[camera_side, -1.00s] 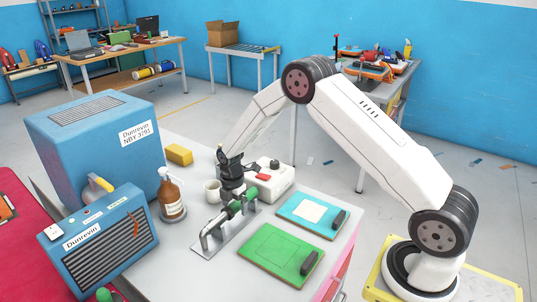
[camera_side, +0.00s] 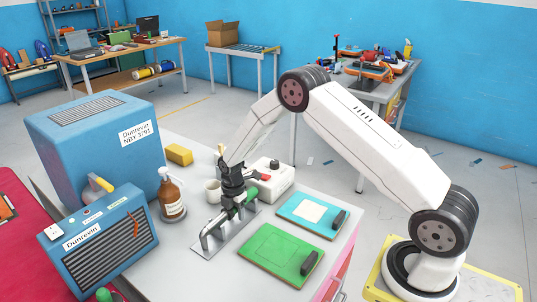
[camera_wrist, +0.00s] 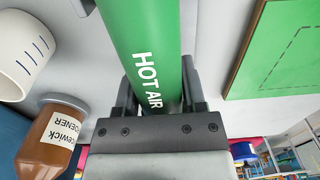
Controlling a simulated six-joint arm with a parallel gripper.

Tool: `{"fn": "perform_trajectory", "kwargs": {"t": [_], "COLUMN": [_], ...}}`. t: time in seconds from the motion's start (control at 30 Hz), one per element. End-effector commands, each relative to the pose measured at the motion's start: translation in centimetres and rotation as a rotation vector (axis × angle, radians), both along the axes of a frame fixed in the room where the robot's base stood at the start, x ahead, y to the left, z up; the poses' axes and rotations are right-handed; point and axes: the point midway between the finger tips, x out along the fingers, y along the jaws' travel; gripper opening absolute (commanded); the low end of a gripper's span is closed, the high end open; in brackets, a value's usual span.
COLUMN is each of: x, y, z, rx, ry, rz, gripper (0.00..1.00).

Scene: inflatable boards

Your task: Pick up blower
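The blower is a green tube marked HOT AIR (camera_wrist: 152,45) in the wrist view. In the side view its green body (camera_side: 250,194) lies on a metal stand (camera_side: 208,243) on the grey table, partly hidden by my gripper. My gripper (camera_side: 235,196) points down over the blower. In the wrist view my gripper (camera_wrist: 158,100) has its two dark fingers apart, one on each side of the tube and close to it. I see no clear grip on the tube; the finger contact is hard to make out.
A white mug (camera_side: 212,190) and a brown pump bottle (camera_side: 172,195) stand left of the blower. A white box with a red switch (camera_side: 270,180) is close behind. A blue board (camera_side: 290,211) and a green board (camera_side: 262,250) lie to the right. Large blue machines stand at left.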

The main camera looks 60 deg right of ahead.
Motion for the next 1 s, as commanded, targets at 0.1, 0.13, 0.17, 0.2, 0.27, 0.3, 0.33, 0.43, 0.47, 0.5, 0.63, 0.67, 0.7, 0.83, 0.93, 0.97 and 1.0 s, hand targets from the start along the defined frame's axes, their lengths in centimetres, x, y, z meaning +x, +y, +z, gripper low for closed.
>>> {"fn": "perform_trajectory", "kwargs": {"t": [0.1,0.13,0.17,0.2,0.27,0.3,0.33,0.43,0.47,0.5,0.63,0.67,0.7,0.83,0.93,0.97,1.0], "x": [0.0,0.0,0.1,0.1,0.1,0.1,0.1,0.1,0.1,0.1,0.1,0.1,0.1,0.1,-0.3,-0.5,-0.8], "y": [0.0,0.0,0.0,0.0,0.0,0.0,0.0,0.0,0.0,0.0,0.0,0.0,0.0,0.0,0.0,0.1,0.1], "z": [0.0,0.0,0.1,0.1,0.1,0.1,0.1,0.2,0.2,0.3,0.8,1.0,1.3,2.7,3.7,4.0,4.3], "rx": [0.0,0.0,0.0,0.0,0.0,0.0,0.0,0.0,0.0,0.0,0.0,0.0,0.0,0.0,0.0,0.0,0.0], "ry": [0.0,0.0,-0.002,-0.002,-0.002,-0.002,-0.002,-0.002,-0.002,-0.002,-0.002,-0.002,-0.003,-0.004,-0.001,-0.001,-0.001], "rz": [0.0,0.0,0.0,0.0,0.0,0.0,0.0,0.0,0.0,0.0,0.0,0.0,0.0,0.0,0.0,0.0,0.0], "gripper": [0.08,0.0,0.0,0.0,0.0,0.0,0.0,0.0,0.0,0.0,0.0,0.0,0.0,0.0,0.0,0.0,0.0]}}
